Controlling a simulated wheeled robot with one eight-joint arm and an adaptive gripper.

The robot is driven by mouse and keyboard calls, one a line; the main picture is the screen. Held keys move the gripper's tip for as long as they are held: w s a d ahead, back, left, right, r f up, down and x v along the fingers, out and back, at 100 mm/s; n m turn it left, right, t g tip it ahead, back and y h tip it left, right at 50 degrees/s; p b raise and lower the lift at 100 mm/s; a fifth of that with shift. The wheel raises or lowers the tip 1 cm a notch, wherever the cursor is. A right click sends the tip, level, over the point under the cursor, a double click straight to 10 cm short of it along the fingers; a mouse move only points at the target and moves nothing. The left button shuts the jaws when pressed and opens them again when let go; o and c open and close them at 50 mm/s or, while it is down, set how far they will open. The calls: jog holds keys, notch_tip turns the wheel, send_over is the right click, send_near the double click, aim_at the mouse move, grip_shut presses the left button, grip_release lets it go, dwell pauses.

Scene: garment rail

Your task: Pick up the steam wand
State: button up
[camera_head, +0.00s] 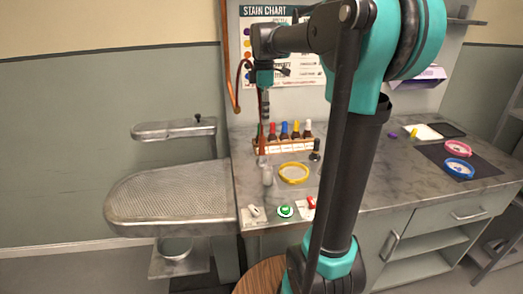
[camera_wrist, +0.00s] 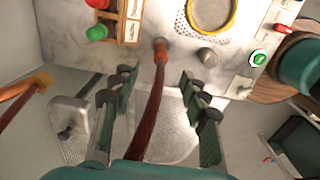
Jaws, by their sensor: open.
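The steam wand appears to be the reddish-brown rod with an orange-brown end (camera_wrist: 154,95) in the wrist view. It runs between the fingers of my gripper (camera_wrist: 160,92), which are open on either side with visible gaps. In the head view my gripper (camera_head: 264,90) hangs fingers-down above the left end of the counter. A thin reddish length of the wand (camera_head: 262,137) shows below it, beside the bottle rack. The wand's lower part in the wrist view passes behind my gripper's body.
A wooden rack of colour-capped bottles (camera_head: 283,146) stands close right of the wand. A copper pipe (camera_head: 228,60) runs down the wall at left. A perforated pressing board (camera_head: 170,193) adjoins the counter (camera_head: 345,185).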

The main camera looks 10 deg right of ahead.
aim_at(263, 134)
notch_tip(263, 134, down, 6)
jog(key=shift+f, duration=0.1)
jog(key=shift+s+a+f, duration=0.1)
jog(key=shift+a+f, duration=0.05)
jog(key=shift+f, duration=1.2)
jog(key=shift+s+a+f, duration=0.1)
jog(key=shift+a+f, duration=0.05)
jog(key=shift+f, duration=1.2)
grip_shut()
